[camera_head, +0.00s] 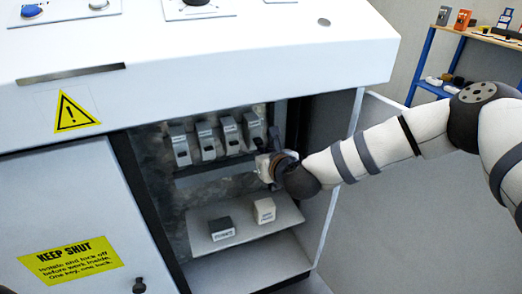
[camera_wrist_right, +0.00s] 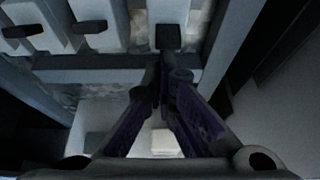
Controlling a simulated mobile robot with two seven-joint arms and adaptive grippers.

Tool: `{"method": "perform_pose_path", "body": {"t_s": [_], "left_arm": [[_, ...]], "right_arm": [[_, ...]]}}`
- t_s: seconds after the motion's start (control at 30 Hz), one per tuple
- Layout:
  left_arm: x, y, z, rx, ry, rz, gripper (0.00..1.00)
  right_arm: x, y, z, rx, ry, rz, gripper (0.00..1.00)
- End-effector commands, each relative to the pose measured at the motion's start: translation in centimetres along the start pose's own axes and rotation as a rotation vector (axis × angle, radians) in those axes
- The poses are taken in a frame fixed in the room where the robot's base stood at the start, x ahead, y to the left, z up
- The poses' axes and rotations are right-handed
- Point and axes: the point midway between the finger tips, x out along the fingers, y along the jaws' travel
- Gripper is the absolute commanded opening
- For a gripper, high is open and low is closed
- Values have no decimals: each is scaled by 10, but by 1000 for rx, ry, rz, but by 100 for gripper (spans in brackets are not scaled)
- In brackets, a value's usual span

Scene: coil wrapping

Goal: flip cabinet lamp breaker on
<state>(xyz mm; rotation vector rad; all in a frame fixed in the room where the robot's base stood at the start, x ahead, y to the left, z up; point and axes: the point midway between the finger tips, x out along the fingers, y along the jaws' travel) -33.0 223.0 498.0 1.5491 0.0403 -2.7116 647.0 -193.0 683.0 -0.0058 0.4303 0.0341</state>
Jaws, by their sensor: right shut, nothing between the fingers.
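A row of several pale breakers stands inside the open cabinet bay; their labels are too small to read, so I cannot tell which is the lamp breaker. The rightmost breaker (camera_head: 253,127) is closest to my right gripper (camera_head: 266,158). In the right wrist view, a breaker's black toggle (camera_wrist_right: 169,37) is just beyond the tips of my right gripper (camera_wrist_right: 166,78), which are together and empty. Whether the tips touch that breaker is not clear. Two other black toggles (camera_wrist_right: 89,27) (camera_wrist_right: 22,31) show to the left. My left gripper is not in view.
Below the breakers, a shelf (camera_head: 198,240) carries a dark block (camera_head: 222,229) and a pale block (camera_head: 264,210). The bay's right side wall (camera_head: 345,130) stands close to my right arm. A closed door with a yellow sign (camera_head: 70,262) is at left. A blue-framed shelf (camera_head: 424,55) stands behind.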

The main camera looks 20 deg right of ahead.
Motion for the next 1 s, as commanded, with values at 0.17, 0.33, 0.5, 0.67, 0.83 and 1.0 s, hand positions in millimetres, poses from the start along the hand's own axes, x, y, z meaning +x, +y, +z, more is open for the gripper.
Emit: {"method": "perform_pose_path", "body": {"t_s": [0.17,0.33,0.5,0.67,0.83,1.0], "left_arm": [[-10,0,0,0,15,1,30],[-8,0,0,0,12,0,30],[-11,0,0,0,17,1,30],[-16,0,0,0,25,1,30],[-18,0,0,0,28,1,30],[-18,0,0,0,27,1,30]], "right_arm": [[-4,0,6,-2,59,0,0],[-3,0,4,-2,60,0,0],[-5,0,8,-1,59,-1,0],[-9,0,17,0,58,-1,0],[-10,0,19,-1,59,-1,0],[-10,0,19,-1,58,-1,0]]}}
